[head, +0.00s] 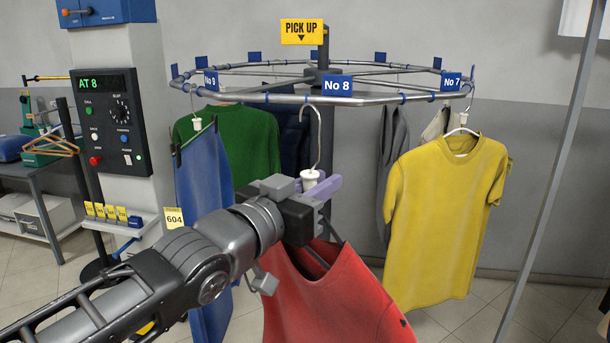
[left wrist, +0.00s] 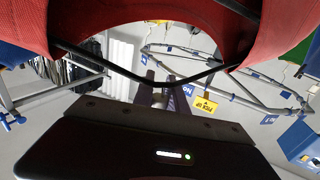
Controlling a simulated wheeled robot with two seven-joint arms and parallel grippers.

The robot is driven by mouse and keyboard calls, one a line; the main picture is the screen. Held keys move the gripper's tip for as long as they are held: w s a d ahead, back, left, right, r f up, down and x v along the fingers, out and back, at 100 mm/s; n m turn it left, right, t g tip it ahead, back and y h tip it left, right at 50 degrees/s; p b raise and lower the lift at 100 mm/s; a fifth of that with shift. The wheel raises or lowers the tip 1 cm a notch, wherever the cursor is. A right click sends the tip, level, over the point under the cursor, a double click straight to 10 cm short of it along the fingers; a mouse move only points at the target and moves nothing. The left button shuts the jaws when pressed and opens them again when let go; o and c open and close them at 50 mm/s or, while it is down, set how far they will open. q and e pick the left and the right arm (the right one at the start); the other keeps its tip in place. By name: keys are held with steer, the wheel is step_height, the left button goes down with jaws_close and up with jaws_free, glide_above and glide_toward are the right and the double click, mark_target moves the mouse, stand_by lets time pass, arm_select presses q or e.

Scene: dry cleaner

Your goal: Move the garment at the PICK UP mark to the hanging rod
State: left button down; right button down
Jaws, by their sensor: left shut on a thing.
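The red garment (head: 335,295) hangs on a dark hanger below the yellow PICK UP sign (head: 302,32) and the No 8 tag (head: 337,85). My left gripper (head: 316,186) is shut at the hanger's neck, around the white collar under the hook, and partly hides the garment's top. In the left wrist view the red cloth (left wrist: 130,12) and the black hanger (left wrist: 140,78) show close up. The hanging rod cannot be identified with certainty. My right gripper is not in view.
A blue garment (head: 203,170) hangs left under No 9, a yellow shirt (head: 440,220) right under No 7, and a green one (head: 250,140) behind. A control panel (head: 107,125) reads AT 8. A slanted grey pole (head: 556,160) stands at the right, with open floor before it.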

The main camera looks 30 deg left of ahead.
arm_select(q)
steer(key=d, duration=0.1)
steer(key=s+d, duration=0.1)
steer(key=shift+s+d, duration=0.25)
steer(key=shift+d, duration=0.15)
